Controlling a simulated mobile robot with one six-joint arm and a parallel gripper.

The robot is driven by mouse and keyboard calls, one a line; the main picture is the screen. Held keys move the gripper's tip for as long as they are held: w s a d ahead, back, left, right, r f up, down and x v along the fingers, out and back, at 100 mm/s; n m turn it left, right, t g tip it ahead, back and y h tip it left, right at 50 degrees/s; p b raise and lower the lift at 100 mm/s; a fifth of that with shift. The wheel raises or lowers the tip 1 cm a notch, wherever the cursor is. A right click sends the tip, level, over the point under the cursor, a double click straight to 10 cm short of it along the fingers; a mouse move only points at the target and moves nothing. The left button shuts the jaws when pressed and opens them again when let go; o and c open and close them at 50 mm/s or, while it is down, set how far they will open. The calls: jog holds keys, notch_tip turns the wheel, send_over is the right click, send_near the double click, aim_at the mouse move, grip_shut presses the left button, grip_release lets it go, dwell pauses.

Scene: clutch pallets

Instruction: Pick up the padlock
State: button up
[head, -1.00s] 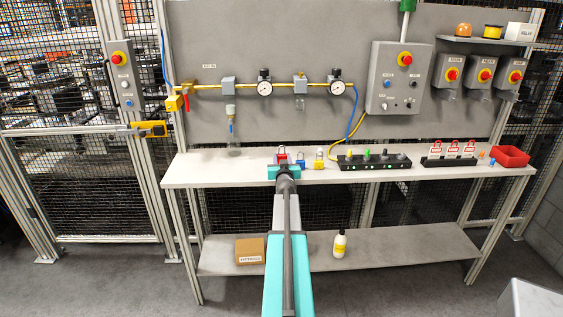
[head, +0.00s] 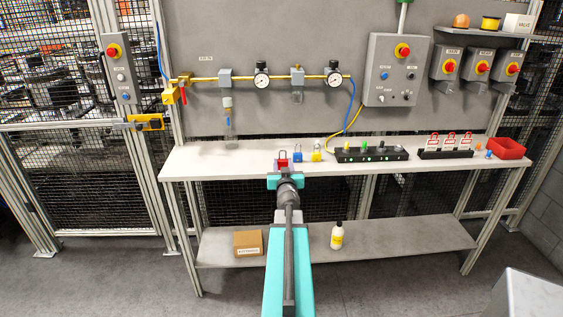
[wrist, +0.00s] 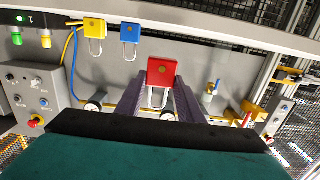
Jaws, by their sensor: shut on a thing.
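The red padlock (head: 283,161) is between the fingers of my gripper (head: 285,172), at the front edge of the bench. In the wrist view the red padlock (wrist: 161,73) shows its body and shackle, and my gripper (wrist: 159,98) is shut on it with a dark finger on either side. I cannot tell whether the padlock clears the bench top. A blue padlock (head: 298,156) and a yellow padlock (head: 316,155) stand on the bench just right of it. In the wrist view the blue padlock (wrist: 130,33) and yellow padlock (wrist: 94,26) lie to its left.
The bench (head: 215,160) is clear at its left. A black block with lit knobs (head: 371,155), a rack of red-shackled tags (head: 446,153) and a red bin (head: 507,148) stand to the right. Gauges and pipes are on the panel behind. The lower shelf holds a carton (head: 248,243) and bottle (head: 337,235).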

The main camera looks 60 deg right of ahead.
jog(key=shift+v, duration=1.45)
dwell(0.6)
